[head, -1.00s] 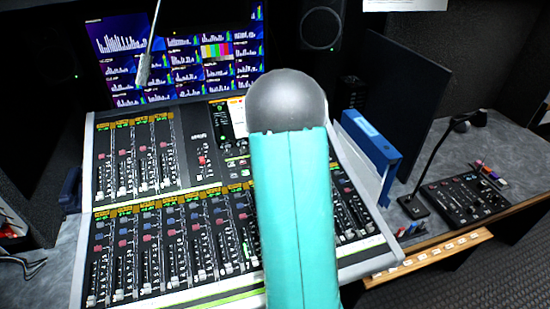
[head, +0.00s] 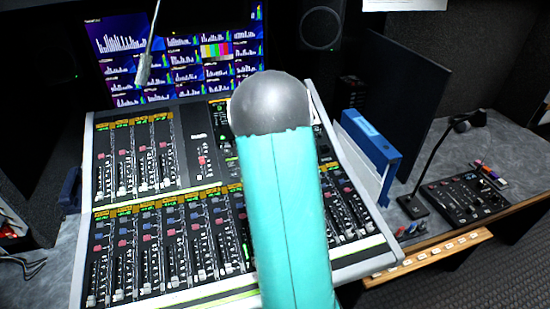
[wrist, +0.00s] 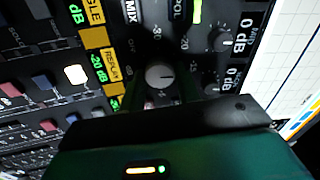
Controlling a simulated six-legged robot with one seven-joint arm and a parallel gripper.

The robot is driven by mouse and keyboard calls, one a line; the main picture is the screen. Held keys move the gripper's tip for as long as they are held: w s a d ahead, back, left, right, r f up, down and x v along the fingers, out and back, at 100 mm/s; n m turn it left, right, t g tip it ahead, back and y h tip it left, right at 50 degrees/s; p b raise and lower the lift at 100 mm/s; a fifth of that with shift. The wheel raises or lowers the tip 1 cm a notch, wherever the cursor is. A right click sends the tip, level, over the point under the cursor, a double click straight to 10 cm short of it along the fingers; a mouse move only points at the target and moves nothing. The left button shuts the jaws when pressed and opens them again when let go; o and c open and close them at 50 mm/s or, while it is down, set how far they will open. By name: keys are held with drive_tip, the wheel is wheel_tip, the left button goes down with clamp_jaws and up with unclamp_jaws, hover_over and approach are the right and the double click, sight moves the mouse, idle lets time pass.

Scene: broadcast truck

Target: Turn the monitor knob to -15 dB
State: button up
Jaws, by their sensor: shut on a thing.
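The monitor knob (wrist: 159,76) is a small grey round knob on the dark mixer panel in the wrist view. Its pale pointer line points roughly right. In the head view my turquoise arm hides the gripper and knob. The mixing desk (head: 213,295) fills the middle there.
Two more knobs labelled 0 dB, an upper one (wrist: 222,40) and a lower one (wrist: 212,82), sit close on the right. Fader rows cover the desk. A blue binder (head: 370,145), a gooseneck microphone (head: 440,160) and a small control box (head: 465,197) stand to the right.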

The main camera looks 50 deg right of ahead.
drive_tip(key=o, duration=1)
drive_tip(key=shift+c, duration=0.2)
drive_tip(key=v, duration=1.3)
drive_tip(key=shift+s+r, duration=0.2)
drive_tip(key=shift+r, duration=0.15)
drive_tip(key=shift+a, duration=0.2)
